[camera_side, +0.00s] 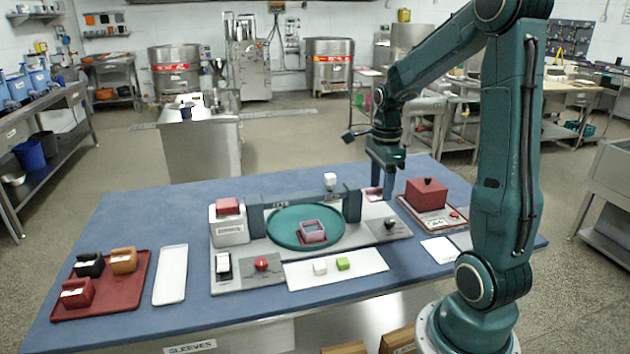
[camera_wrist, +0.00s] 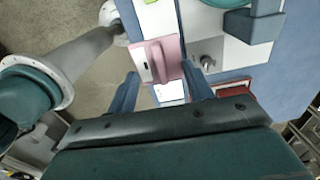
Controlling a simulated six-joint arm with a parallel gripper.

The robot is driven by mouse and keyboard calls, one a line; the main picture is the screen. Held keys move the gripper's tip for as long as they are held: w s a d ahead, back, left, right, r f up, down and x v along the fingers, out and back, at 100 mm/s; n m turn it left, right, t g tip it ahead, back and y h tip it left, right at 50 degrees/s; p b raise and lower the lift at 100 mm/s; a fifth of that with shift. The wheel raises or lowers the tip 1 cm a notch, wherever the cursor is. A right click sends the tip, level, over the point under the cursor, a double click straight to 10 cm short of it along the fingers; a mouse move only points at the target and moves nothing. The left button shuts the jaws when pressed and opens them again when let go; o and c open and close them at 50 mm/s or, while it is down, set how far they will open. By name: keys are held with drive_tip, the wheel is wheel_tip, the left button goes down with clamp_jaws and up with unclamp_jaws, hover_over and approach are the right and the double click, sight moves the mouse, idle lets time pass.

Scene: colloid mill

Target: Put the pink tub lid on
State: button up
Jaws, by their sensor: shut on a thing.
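The pink tub (camera_side: 313,231) sits open-topped on the round teal plate (camera_side: 285,235) in the middle of the machine. My gripper (camera_side: 381,180) is to the right of and behind the tub, near the machine's right end. It is shut on the pink lid (camera_side: 374,193). In the wrist view the pink lid (camera_wrist: 160,57) shows between my two fingers (camera_wrist: 160,78), with a raised grip on top. It is apart from the tub. I cannot tell whether the lid touches the surface below.
A dark red box (camera_side: 427,192) is right of my gripper. A white strip (camera_side: 335,268) with white and green cubes lies in front. A red tray (camera_side: 103,285) holds several blocks at left.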

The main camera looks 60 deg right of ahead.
drive_tip(key=shift+w+d+f, duration=0.1)
drive_tip(key=shift+w+f, duration=0.15)
drive_tip(key=shift+w, duration=0.25)
drive_tip(key=w+f, duration=0.4)
drive_tip(key=w, duration=0.4)
drive_tip(key=w+f, duration=0.4)
drive_tip(key=w, duration=0.4)
drive_tip(key=shift+a+f+n, duration=0.3)
drive_tip(key=shift+a+n, duration=0.1)
drive_tip(key=shift+f, duration=0.15)
drive_tip(key=shift+f, duration=2)
drive_tip(key=shift+f, duration=0.25)
